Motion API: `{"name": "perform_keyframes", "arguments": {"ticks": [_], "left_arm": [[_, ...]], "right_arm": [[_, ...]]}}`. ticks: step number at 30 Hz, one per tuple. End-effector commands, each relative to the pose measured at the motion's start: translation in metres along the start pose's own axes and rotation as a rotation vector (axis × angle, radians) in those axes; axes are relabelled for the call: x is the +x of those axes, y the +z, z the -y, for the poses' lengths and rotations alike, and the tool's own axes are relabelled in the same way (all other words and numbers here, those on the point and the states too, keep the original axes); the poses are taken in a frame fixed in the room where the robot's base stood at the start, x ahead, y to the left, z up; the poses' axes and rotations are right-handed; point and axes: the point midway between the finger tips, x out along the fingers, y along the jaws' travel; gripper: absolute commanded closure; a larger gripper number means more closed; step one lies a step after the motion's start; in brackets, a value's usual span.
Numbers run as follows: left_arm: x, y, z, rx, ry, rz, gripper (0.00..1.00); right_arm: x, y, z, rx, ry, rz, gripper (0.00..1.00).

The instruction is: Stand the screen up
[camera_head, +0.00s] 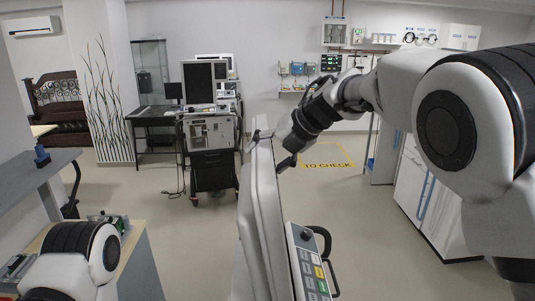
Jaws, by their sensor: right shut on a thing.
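The screen (262,215) is a pale, thick panel seen almost edge-on in the lower middle of the head view. It stands steeply, with its top edge pointing up and away from me. My right gripper (266,147) is shut on the top end of the screen, one finger on each side. A control panel with grey, green and yellow keys (308,264) and a dark knob sits just right of the screen's lower part. The screen's faces and its hinge are hidden at this angle. My left arm shows at the lower left, but its gripper is out of view.
A ventilator on a wheeled cart (209,140) stands at the back, beside a dark desk (150,115). A white cabinet (425,200) is on the right, a grey shelf (30,175) on the left. The floor marking (327,165) lies on clear floor behind.

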Motion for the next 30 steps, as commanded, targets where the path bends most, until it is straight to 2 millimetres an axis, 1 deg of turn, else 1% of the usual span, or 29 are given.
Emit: {"name": "perform_keyframes", "arguments": {"ticks": [1, 7, 8, 27, 30], "left_arm": [[0.002, 0.000, 0.000, 0.000, 0.000, 0.000, 0.60], [0.002, 0.000, 0.000, 0.000, 0.000, 0.000, 0.60], [0.002, 0.000, 0.000, 0.000, 0.000, 0.000, 0.60], [0.001, 0.000, 0.000, 0.000, 0.000, 0.000, 0.60], [0.001, 0.000, 0.000, 0.000, 0.000, 0.000, 0.60]], "right_arm": [[0.012, -0.010, 0.010, 0.008, -0.016, -0.032, 0.84], [0.012, -0.010, 0.010, 0.007, -0.016, -0.032, 0.85], [0.012, -0.010, 0.010, 0.007, -0.016, -0.032, 0.25], [0.005, -0.004, 0.006, 0.008, -0.007, -0.015, 0.25], [-0.002, -0.004, 0.005, 0.007, -0.006, -0.013, 0.25]]}}
